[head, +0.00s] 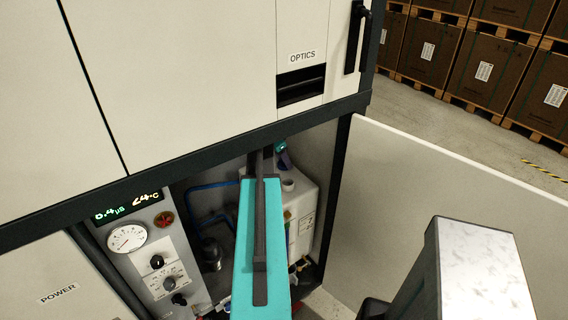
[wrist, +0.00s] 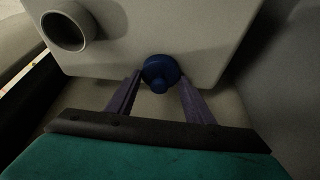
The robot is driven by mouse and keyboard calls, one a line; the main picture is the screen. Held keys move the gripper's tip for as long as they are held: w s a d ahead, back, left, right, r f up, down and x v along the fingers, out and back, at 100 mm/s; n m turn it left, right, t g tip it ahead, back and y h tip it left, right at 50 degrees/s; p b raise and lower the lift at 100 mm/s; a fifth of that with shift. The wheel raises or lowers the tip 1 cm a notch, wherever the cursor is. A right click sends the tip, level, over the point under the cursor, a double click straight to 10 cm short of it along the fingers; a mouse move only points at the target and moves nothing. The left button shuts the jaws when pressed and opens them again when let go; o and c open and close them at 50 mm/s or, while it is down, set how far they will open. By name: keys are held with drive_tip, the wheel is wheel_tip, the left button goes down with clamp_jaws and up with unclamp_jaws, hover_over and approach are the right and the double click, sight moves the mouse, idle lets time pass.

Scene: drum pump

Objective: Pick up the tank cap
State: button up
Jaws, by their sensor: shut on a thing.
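The blue tank cap (wrist: 161,70) is round with a small knob and sits between my gripper's fingertips in the wrist view. My gripper (wrist: 160,77) is shut on it, with one dark finger on each side. The pale tank (wrist: 200,25) fills the view behind the cap. Its round neck (wrist: 66,31) looks open and is apart from the cap, up and to the left. I cannot tell whether the cap touches the tank. In the head view the white tank (head: 307,205) stands inside the cabinet, partly behind my teal arm, and I cannot make out the gripped cap clearly.
The cabinet's upper edge (head: 190,148) runs above the opening. An instrument panel (head: 150,250) with gauge and knobs stands left, with a blue hose (head: 205,187) beside it. The open door (head: 450,190) bounds the right. Boxes on pallets (head: 480,70) stand farther back.

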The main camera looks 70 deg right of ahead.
drive_tip(key=shift+r, duration=0.15)
drive_tip(key=shift+r+b, duration=1)
drive_tip(key=shift+r, duration=0.45)
drive_tip(key=shift+a+r, duration=0.1)
drive_tip(key=shift+a, duration=0.25)
drive_tip(key=s+a+b, duration=0.1)
drive_tip(key=a, duration=0.4)
drive_tip(key=s+a+r+b, duration=0.1)
drive_tip(key=a+b, duration=0.1)
drive_tip(key=a, duration=0.3)
drive_tip(key=s+a+b, duration=0.1)
drive_tip(key=a, duration=0.4)
drive_tip(key=shift+s+r+b, duration=0.15)
drive_tip(key=shift+r+b, duration=0.15)
drive_tip(key=shift+b, duration=0.05)
drive_tip(key=shift+s+d+r+p, duration=0.2)
drive_tip(key=shift+s+d, duration=0.2)
drive_tip(key=shift+d, duration=0.25)
drive_tip(key=shift+s+d+r+p, duration=0.1)
drive_tip(key=shift+s+d+p, duration=0.1)
drive_tip(key=shift+s+d, duration=0.4)
drive_tip(key=shift+s+d+r+p, duration=0.15)
drive_tip(key=shift+s+d+p, duration=0.1)
drive_tip(key=shift+d, duration=0.5)
drive_tip(key=shift+f, duration=0.2)
